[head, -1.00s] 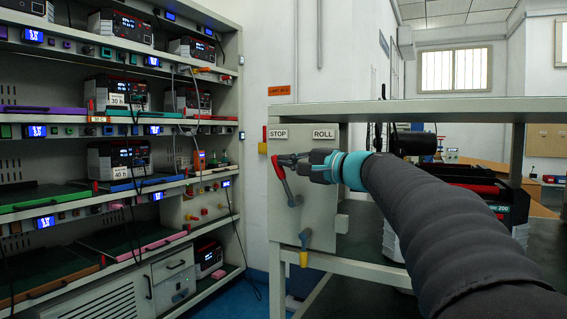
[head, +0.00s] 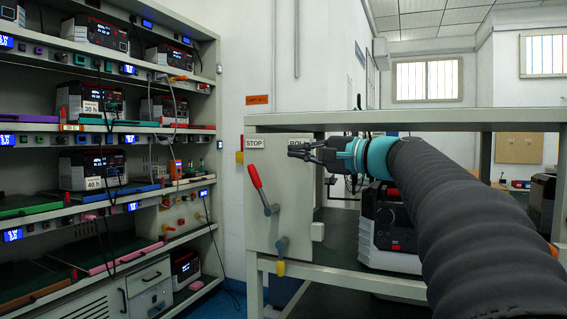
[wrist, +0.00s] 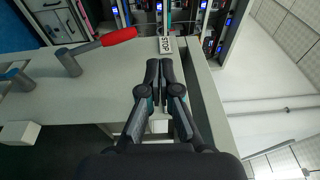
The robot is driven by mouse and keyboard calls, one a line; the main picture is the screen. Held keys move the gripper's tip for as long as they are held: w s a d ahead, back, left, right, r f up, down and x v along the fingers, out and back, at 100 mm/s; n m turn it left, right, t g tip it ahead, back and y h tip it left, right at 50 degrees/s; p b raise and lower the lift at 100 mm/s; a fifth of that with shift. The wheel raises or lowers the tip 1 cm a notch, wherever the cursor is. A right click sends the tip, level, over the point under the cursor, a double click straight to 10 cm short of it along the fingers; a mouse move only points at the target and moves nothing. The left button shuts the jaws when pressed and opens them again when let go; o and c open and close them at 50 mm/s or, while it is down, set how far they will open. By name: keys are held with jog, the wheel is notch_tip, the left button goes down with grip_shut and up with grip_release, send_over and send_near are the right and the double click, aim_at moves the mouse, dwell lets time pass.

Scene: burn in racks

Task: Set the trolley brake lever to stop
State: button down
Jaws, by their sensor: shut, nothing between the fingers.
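The brake lever has a red grip (head: 254,175) and a grey pivot (head: 270,208) on the trolley's pale side panel (head: 290,190). It tilts up and left, its grip end below the STOP label (head: 254,141). The ROLL label (head: 298,141) is partly covered by my gripper (head: 289,149). My gripper is shut and empty, up and right of the lever and apart from it. In the wrist view, my gripper (wrist: 160,66) points toward the STOP label (wrist: 166,45), and the red grip (wrist: 120,36) lies to its left.
A second grey lever with a yellow end (head: 280,268) sits lower on the panel. The trolley's top shelf (head: 430,118) runs right, above my arm. A grey device (head: 385,262) stands on the shelf below. A rack of power units (head: 95,165) stands at left.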

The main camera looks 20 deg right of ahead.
jog(key=shift+s+d+r, duration=0.35)
jog(key=shift+s+d, duration=0.1)
jog(key=shift+s, duration=0.15)
jog(key=shift+s+d+r, duration=0.3)
jog(key=shift+s+d, duration=0.1)
jog(key=shift+s, duration=0.15)
jog(key=s+a+f+n+g+h, duration=0.25)
jog(key=s+a+f, duration=0.25)
jog(key=f, duration=0.5)
jog(key=s+a+f+n+g+h, duration=0.1)
jog(key=s+a+f+g+h, duration=0.25)
jog(key=f, duration=0.75)
jog(key=s+f+n+g+h, duration=0.2)
jog(key=s+f+n+h, duration=0.3)
jog(key=s+f, duration=1.3)
notch_tip(320, 180, down, 4)
jog(key=shift+s+d+f+n+g+h, duration=0.15)
jog(key=shift+d+f+n+g+h, duration=0.15)
jog(key=shift+n, duration=0.65)
